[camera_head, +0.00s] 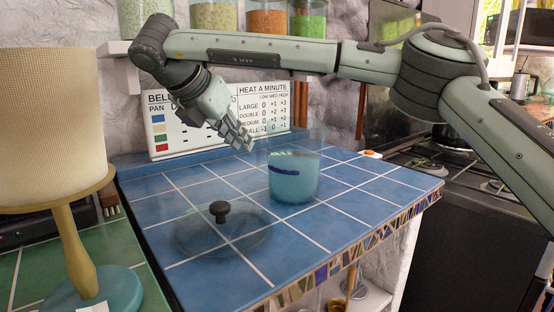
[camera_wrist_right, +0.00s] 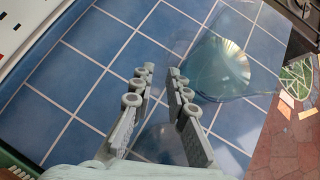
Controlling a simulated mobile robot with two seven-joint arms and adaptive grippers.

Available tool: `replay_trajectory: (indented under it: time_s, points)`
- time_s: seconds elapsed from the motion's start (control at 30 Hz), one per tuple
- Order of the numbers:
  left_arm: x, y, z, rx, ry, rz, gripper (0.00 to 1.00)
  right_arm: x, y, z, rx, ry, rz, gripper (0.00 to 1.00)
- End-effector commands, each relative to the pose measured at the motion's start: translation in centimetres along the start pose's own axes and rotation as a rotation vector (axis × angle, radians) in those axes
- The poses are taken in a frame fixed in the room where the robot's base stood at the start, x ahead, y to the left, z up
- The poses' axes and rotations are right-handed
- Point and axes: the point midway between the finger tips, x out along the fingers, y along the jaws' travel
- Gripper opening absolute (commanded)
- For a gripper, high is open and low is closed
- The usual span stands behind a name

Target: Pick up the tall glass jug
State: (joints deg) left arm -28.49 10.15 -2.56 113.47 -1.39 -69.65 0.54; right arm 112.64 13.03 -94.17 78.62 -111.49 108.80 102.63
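A clear glass vessel, seemingly the tall glass jug (camera_head: 294,178), stands upright on the blue tiled counter (camera_head: 359,178). It looks teal, with a dark blue band, and its clear upper edge is hard to make out. In the right wrist view the round glass shape (camera_wrist_right: 217,66) at upper right seems to be the same jug. My right gripper (camera_head: 243,140) is above the counter, left of and apart from the jug, pointing down and right. In the wrist view its two fingers (camera_wrist_right: 160,80) are apart with nothing held between them. My left gripper is out of view.
A clear glass lid (camera_head: 221,238) with a dark knob lies in front of the jug. A lamp (camera_head: 55,130) stands at left. A white sign (camera_head: 200,125) leans behind my gripper, below shelf jars (camera_head: 267,17). A stove (camera_head: 460,160) is at right. The counter's right side is mostly clear.

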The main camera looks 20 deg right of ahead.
Motion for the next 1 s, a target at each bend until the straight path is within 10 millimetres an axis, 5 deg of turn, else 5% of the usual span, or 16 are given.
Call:
replay_trajectory:
  time_s: [0.6,0.9,1.0]
  points:
    - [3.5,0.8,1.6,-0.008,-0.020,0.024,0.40,7.2,-0.7,0.8,0.010,-0.020,-0.019,0.15]
    - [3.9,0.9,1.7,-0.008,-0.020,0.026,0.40,7.8,-0.7,0.7,0.009,-0.019,-0.016,0.15]
    - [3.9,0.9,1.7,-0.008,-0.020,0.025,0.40,7.8,-0.7,0.7,0.009,-0.019,-0.016,0.03]
